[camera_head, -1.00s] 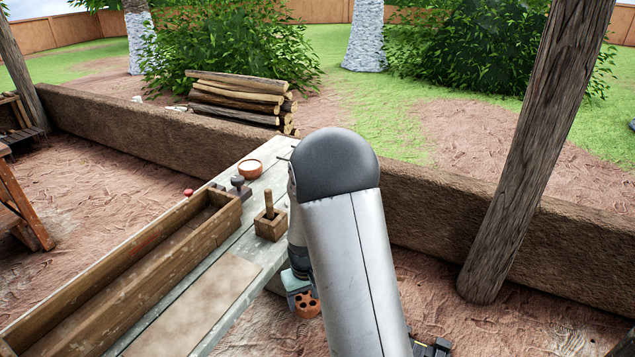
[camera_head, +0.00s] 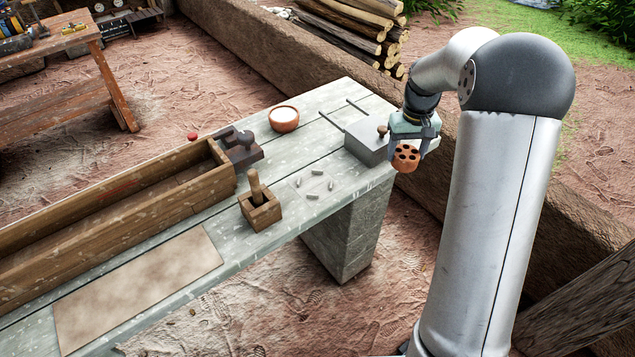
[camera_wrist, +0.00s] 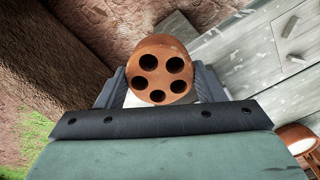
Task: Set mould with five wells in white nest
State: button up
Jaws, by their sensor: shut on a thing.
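The orange-brown round mould (camera_head: 406,157) has dark wells in its face; in the wrist view the mould (camera_wrist: 160,70) shows five. My gripper (camera_head: 418,145) is shut on it, past the bench's right edge, beside a grey block with a knob. The mould is tilted, its wells facing the head camera. On the bench, several small pale pegs (camera_head: 315,186) lie in a loose ring; I cannot tell whether this is the white nest. A white patch shows behind the mould in the wrist view, too hidden to identify.
The bench (camera_head: 290,220) carries the grey block (camera_head: 368,143), two thin dark rods, a clay bowl (camera_head: 284,119), a wooden box with a handle (camera_head: 260,209), a dark tool (camera_head: 238,148) and a long wooden trough (camera_head: 110,215). A low mud wall (camera_head: 270,50) runs behind.

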jog(key=s+a+r+m+p, duration=0.15)
jog(key=a+m, duration=0.35)
jog(key=a, duration=0.6)
jog(key=s+a+r+m+p, duration=0.1)
jog(key=s+a+r+m, duration=0.2)
jog(key=a, duration=0.9)
jog(key=shift+m, duration=0.7)
jog(key=f, duration=0.1)
jog(key=w+f, duration=0.1)
jog(key=f, duration=0.2)
jog(key=shift+w+d+f, duration=0.1)
jog(key=shift+w, duration=0.2)
jog(key=shift+f, duration=2.5)
jog(key=o, duration=1.1)
